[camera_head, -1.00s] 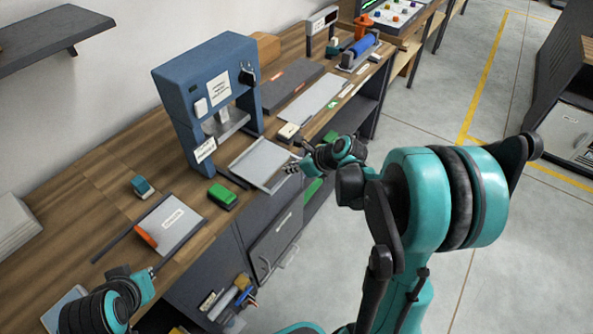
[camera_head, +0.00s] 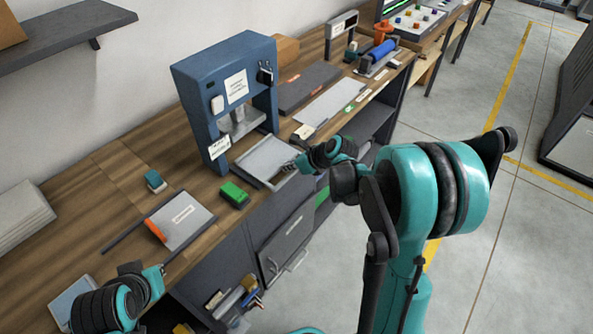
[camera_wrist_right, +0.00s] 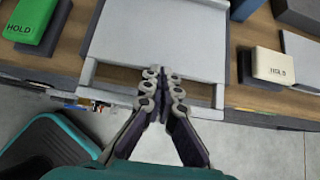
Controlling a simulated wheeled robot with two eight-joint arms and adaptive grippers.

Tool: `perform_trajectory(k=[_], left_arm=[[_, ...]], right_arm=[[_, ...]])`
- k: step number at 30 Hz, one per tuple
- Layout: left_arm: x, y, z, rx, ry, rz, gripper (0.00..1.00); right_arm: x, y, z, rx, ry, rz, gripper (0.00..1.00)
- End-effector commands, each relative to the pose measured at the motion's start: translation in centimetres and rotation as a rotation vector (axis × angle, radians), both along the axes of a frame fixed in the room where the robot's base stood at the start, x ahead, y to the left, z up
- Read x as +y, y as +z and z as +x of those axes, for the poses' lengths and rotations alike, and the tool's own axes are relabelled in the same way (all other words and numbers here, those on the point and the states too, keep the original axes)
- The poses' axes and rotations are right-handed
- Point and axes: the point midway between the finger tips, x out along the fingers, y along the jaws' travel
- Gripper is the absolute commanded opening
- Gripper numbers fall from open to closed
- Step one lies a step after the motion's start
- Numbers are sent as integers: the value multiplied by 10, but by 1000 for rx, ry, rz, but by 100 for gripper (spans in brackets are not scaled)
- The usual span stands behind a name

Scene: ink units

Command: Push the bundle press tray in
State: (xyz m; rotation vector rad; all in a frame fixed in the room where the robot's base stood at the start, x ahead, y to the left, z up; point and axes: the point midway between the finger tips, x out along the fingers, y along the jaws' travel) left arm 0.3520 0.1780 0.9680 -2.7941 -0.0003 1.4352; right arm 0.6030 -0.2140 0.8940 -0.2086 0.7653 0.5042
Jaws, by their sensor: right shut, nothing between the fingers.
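The blue bundle press (camera_head: 195,75) stands on the wooden bench. Its pale grey tray (camera_head: 262,158) sticks out of the press toward the bench's front edge. In the right wrist view the tray (camera_wrist_right: 158,35) has raised side rails and a front bar with a gap behind it. My right gripper (camera_head: 288,167) is at the tray's front end. In the wrist view its closed fingertips (camera_wrist_right: 163,80) overlap the front bar and gap, with nothing held; contact cannot be told. My left gripper (camera_head: 158,272) is at the lower left, away from the press, its fingers too small to read.
A green block (camera_head: 234,194) lies left of the tray, and a cream block (camera_head: 304,132) lies right of it; both read HOLD in the wrist view. A grey plate with an orange edge (camera_head: 184,220) lies farther left. Cabinet drawers (camera_head: 287,240) are below the bench edge.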

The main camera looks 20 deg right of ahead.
Motion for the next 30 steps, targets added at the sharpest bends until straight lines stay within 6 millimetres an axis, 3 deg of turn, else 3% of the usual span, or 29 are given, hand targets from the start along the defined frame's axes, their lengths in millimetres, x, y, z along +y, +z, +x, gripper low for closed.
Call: perform_trajectory(k=[9, 15, 30], left_arm=[[0, 1, 0, 0, 0, 0, 0], [0, 2, 0, 0, 0, 0, 0], [0, 2, 0, 0, 0, 0, 0]], right_arm=[[41, 0, 67, -1, 4, 0, 0], [55, 0, 93, 0, 1, 0, 0], [61, 0, 103, 0, 0, 0, 0]])
